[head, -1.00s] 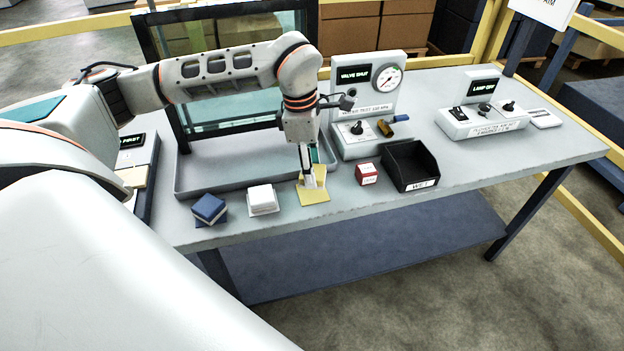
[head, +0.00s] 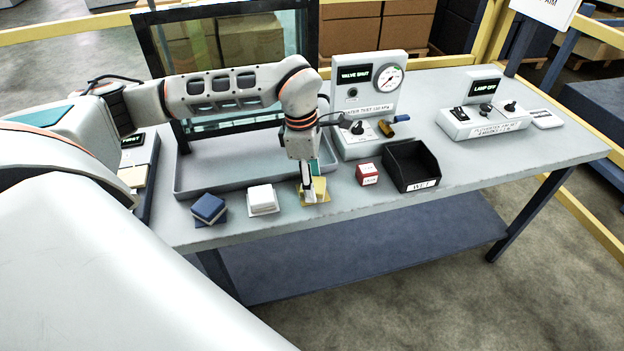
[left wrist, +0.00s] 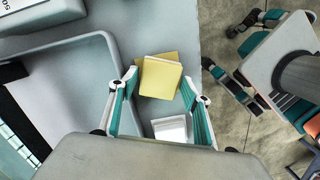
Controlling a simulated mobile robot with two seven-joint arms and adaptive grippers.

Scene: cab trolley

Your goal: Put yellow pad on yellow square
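The yellow pad (head: 320,186) lies on the yellow square (head: 318,199) at the front edge of the bench. In the left wrist view the pad (left wrist: 160,80) sits slightly turned on the square (left wrist: 156,59), whose border shows around part of it. My left gripper (head: 308,197) is low at the pad and partly hides it in the head view. In the left wrist view its fingers (left wrist: 159,84) stand apart on both sides of the pad, with gaps. My right gripper (left wrist: 224,48) shows over the floor in the left wrist view, fingers apart and empty.
Left of the square lie a white pad (head: 262,198) and a blue pad (head: 208,207). Right of it are a red-and-white cube (head: 366,174) and a black bin (head: 411,167). A grey tray (head: 228,184) and the valve panel (head: 362,90) stand behind.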

